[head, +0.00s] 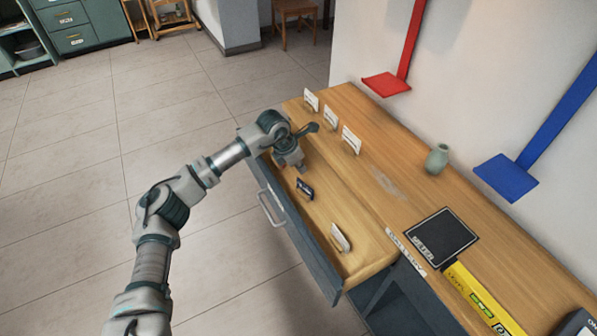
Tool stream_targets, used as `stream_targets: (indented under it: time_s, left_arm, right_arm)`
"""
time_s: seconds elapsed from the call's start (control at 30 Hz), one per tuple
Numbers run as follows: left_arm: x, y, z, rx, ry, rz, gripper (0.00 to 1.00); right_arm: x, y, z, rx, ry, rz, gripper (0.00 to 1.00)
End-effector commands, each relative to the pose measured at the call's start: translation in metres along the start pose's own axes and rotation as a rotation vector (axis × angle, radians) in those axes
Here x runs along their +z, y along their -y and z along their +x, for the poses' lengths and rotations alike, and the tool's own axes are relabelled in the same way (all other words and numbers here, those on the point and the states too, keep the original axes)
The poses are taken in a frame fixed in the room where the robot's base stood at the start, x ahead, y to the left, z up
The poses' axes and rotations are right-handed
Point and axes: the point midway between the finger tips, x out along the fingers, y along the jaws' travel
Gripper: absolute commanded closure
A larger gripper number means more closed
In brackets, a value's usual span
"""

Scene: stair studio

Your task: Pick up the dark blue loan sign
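The dark blue loan sign (305,190) is a small dark plate with pale lettering, too small to read. It stands in the open drawer (321,256), near the drawer's front. My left gripper (301,168) is over the far end of the drawer, just beyond the sign, and looks apart from it. It points down, and its fingers are too small and partly hidden to tell open from shut. Nothing shows held in it. My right gripper is not in view.
A white card (341,238) stands in the drawer's near part. The wooden counter (385,190) bears several white cards (351,140), a green vase (437,159), a black mat (441,237) and a yellow strip (482,299). Red (386,84) and blue (506,177) brackets project from the wall.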

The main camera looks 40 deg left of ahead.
Motion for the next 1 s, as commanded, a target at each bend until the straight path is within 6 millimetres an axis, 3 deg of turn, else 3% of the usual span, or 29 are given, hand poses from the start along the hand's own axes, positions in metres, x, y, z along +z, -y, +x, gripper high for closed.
stream_targets:
  time_s: [0.17,0.47,0.83,1.0]
  left_arm:
    - [0.0,-0.001,0.001,-0.001,0.001,0.0,0.97]
    - [-0.001,-0.001,0.0,-0.001,0.002,-0.001,0.22]
    - [0.0,-0.001,-0.003,0.0,0.003,0.0,0.2]
    - [0.0,-0.002,-0.027,0.001,0.007,-0.001,0.2]
  right_arm:
    - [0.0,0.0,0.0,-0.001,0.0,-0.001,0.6]
    - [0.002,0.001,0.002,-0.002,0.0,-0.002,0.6]
    - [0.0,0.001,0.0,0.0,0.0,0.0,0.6]
    - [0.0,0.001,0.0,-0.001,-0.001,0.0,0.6]
